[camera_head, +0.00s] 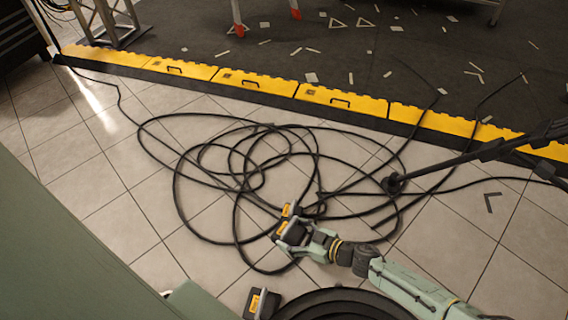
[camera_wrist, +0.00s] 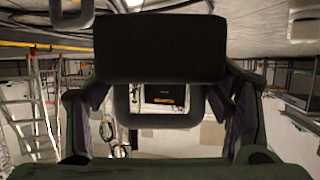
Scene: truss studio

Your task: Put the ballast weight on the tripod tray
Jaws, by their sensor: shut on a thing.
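My gripper (camera_head: 291,240) is shut on a ballast weight (camera_head: 287,213), a dark block with orange-yellow labels, held over the floor near the middle. In the wrist view the weight (camera_wrist: 160,48) is a black block with a loop handle below it, between the two fingers of my gripper (camera_wrist: 160,112). A second dark block with an orange label (camera_head: 262,303) is at the bottom, left of centre. A black leg with a round foot (camera_head: 393,184), which looks like part of a tripod, enters from the right. I cannot make out the tripod tray in either view.
Tangled black cable (camera_head: 240,180) covers much of the tiled floor. A yellow and black cable ramp (camera_head: 260,84) crosses behind it, with scattered scraps on the dark floor beyond. Tiles at lower right (camera_head: 450,235) are mostly bare. A ladder (camera_wrist: 38,110) shows in the wrist view.

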